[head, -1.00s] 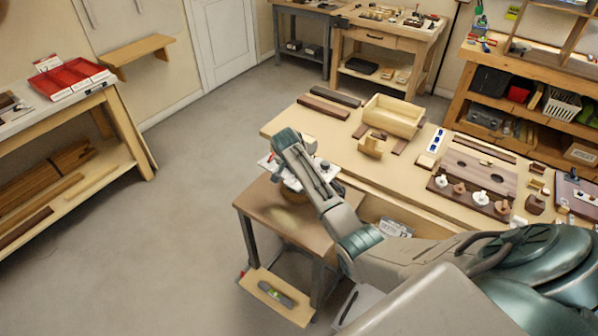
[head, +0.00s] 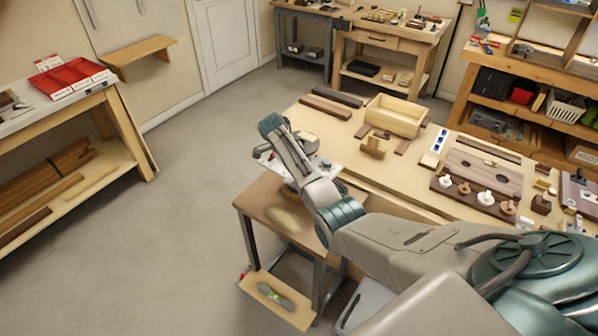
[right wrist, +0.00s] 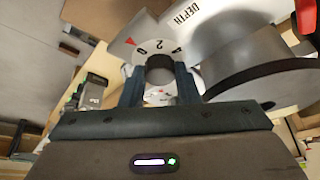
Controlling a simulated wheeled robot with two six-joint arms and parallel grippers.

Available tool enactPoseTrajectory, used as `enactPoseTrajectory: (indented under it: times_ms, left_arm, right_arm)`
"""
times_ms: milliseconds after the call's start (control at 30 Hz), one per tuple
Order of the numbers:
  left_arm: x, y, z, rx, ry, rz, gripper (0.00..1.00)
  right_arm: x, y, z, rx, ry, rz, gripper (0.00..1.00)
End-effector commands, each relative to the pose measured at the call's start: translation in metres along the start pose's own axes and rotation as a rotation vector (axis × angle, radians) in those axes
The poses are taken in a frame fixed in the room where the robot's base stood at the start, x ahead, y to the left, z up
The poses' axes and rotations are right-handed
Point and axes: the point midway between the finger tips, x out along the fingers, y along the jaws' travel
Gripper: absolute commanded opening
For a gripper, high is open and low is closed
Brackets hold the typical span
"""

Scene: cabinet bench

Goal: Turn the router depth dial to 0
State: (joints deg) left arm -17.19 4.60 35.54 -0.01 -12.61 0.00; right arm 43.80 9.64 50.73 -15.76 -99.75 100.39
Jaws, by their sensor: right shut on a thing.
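In the right wrist view, the depth dial has a pale face (right wrist: 152,30) with dark digits, a 0 and a 2 among them, and a grey knob (right wrist: 160,70) in the middle. A red triangle (right wrist: 130,41) lies left of the digits, near the 0. My right gripper (right wrist: 158,73) is shut on the knob, one finger on each side. A plate marked DEPTH (right wrist: 185,14) and a grey cylinder (right wrist: 245,62) are beside the dial. In the head view, my right wrist hides most of the router (head: 327,166) and the fingertips. My left gripper is out of view.
The router is over a small brown side table (head: 262,205). The long bench (head: 400,185) beside it holds a wooden box (head: 396,115), a block (head: 373,147) and a dark strip with several knobs (head: 472,194). The floor to the left (head: 150,240) is clear.

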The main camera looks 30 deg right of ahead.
Motion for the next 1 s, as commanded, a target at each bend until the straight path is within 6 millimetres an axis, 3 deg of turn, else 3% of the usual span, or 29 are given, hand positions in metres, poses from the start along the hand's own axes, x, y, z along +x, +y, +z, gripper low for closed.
enactPoseTrajectory:
  times_ms: [300, 800, 833, 933, 1000]
  left_arm:
    - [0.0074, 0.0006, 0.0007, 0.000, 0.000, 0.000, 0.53]
    - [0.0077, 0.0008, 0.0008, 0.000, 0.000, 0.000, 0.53]
    - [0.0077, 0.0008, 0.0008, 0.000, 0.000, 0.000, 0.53]
    - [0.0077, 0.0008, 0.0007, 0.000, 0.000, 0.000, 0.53]
    - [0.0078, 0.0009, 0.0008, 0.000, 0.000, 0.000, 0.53]
  right_arm:
    - [-0.0001, -0.0013, 0.0000, 0.096, -0.001, 0.039, 0.06]
    - [-0.0004, -0.0011, -0.0003, 0.112, -0.001, 0.046, 0.06]
    - [-0.0004, -0.0011, -0.0003, 0.112, -0.001, 0.046, 0.32]
    - [-0.0003, -0.0011, -0.0003, 0.111, 0.000, 0.046, 0.51]
    - [-0.0003, -0.0012, -0.0004, 0.111, 0.000, 0.045, 0.51]
